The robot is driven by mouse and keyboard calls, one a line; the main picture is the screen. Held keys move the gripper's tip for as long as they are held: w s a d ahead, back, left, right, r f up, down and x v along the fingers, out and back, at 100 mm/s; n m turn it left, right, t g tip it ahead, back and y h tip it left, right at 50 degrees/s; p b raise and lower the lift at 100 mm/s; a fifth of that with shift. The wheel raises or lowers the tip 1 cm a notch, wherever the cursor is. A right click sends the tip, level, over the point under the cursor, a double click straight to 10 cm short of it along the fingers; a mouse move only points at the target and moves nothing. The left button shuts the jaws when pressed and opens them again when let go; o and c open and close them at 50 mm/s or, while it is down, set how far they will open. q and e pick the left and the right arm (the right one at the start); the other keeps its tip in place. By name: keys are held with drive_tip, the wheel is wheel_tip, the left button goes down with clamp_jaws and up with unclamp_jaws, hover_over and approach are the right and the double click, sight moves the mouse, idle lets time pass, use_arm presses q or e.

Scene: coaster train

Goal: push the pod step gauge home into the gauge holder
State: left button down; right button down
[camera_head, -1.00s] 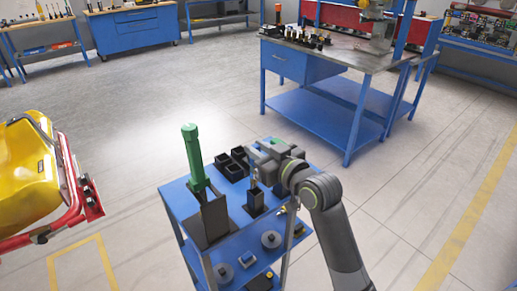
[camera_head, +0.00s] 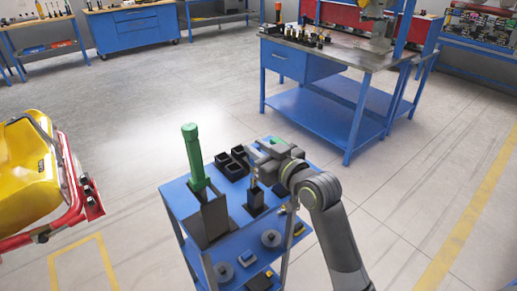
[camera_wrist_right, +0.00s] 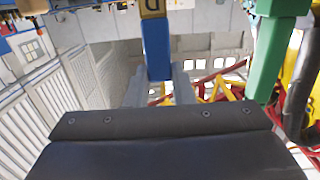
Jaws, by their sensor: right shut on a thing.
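My right gripper (camera_head: 254,166) is over the small blue cart, directly above a narrow dark upright holder (camera_head: 255,199), which I take to be the gauge holder. In the right wrist view its grey fingers (camera_wrist_right: 160,88) are shut on a blue bar with a gold, marked end, which I take to be the pod step gauge (camera_wrist_right: 156,48). In the head view only a small slim part shows between gripper and holder; how deep the gauge sits is hidden. The holder cannot be made out in the wrist view. My left gripper is not in view.
A tall green-handled tool (camera_head: 193,158) stands in a dark block (camera_head: 213,216) left of the holder. Black open boxes (camera_head: 232,163) stand behind. The blue cart (camera_head: 176,192) has a lower shelf with loose parts. A yellow seat (camera_head: 27,170) stands at left.

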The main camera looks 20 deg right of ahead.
drive_tip(key=shift+f+b, duration=2.75)
drive_tip(key=shift+f, duration=1.05)
drive_tip(key=shift+c, duration=1.9)
unclamp_jaws()
drive_tip(key=p+v, duration=0.2)
drive_tip(key=v, duration=0.5)
